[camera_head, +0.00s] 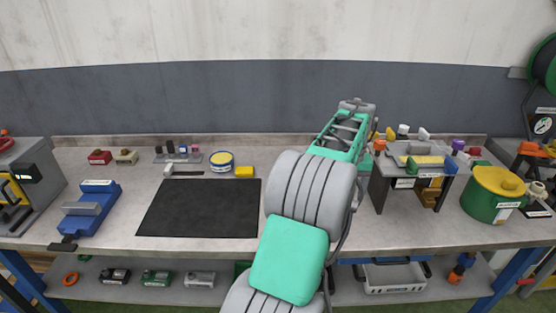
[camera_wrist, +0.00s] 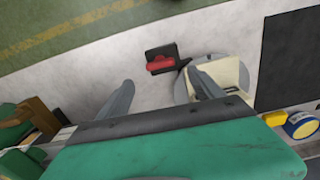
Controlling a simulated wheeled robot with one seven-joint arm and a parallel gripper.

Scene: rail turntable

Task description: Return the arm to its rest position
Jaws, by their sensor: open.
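My arm (camera_head: 300,215) rises from the bottom of the head view and reaches out over the bench, right of the black mat. Its fingers cannot be made out there. In the wrist view my gripper (camera_wrist: 160,80) is open, its two grey fingers spread with nothing held between them. A black block with a red part (camera_wrist: 160,62) lies on the bench beyond the fingertips. A round grey disc (camera_wrist: 236,62) with a cream box (camera_wrist: 232,78) on it is beside the right finger, which partly covers it. My arm hides this area in the head view.
The bench holds a black mat (camera_head: 200,208), a blue device (camera_head: 92,206), a yellow block (camera_head: 244,172), a blue-yellow tin (camera_head: 221,161), a small stand (camera_head: 386,192) and a green-yellow pot (camera_head: 490,194). The stand is close to my arm's right. The mat is bare.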

